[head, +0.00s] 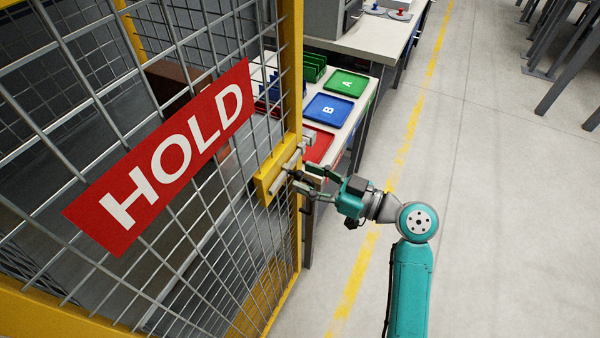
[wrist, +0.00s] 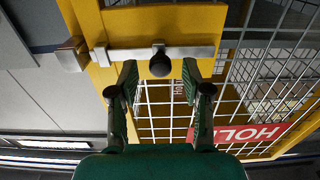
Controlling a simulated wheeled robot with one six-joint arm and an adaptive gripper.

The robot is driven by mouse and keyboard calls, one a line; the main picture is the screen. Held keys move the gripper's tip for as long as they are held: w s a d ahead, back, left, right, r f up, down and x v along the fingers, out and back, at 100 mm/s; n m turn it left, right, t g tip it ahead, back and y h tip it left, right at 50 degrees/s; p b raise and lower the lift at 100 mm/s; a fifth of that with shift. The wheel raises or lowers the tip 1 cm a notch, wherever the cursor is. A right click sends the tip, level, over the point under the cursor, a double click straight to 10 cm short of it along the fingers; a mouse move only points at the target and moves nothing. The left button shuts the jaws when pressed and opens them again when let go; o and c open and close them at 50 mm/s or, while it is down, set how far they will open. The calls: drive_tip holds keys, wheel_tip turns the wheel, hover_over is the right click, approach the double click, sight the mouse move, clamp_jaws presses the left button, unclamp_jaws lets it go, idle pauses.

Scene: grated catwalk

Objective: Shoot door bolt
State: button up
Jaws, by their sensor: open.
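The door bolt is a silver bar (wrist: 195,52) with a round black knob (wrist: 160,64), mounted on a yellow plate (head: 268,184) on the mesh door. A grey keeper block (wrist: 72,54) is on the frame left of the bar in the wrist view. A small gap seems to separate it from the bar's end. My gripper (wrist: 159,80) is open, with one finger on each side of the knob; the knob sits around the fingertips. Contact cannot be told. In the head view my gripper (head: 302,180) is at the plate and partly hides the knob.
A red HOLD sign (head: 160,158) hangs on the mesh door (head: 215,250). Behind the yellow post (head: 291,60) is a bench with a green tray (head: 347,83), a blue tray (head: 329,108) and a red tray (head: 318,146).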

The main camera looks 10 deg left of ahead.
sight(297, 157)
drive_tip(key=shift+x, duration=1.3)
clamp_jaws()
drive_tip(key=shift+w+d, duration=0.35)
drive_tip(key=shift+w, duration=0.6)
drive_tip(key=shift+w+d, duration=0.35)
drive_tip(key=shift+w, duration=0.55)
unclamp_jaws()
drive_tip(key=shift+d, duration=0.1)
drive_tip(key=v, duration=1.2)
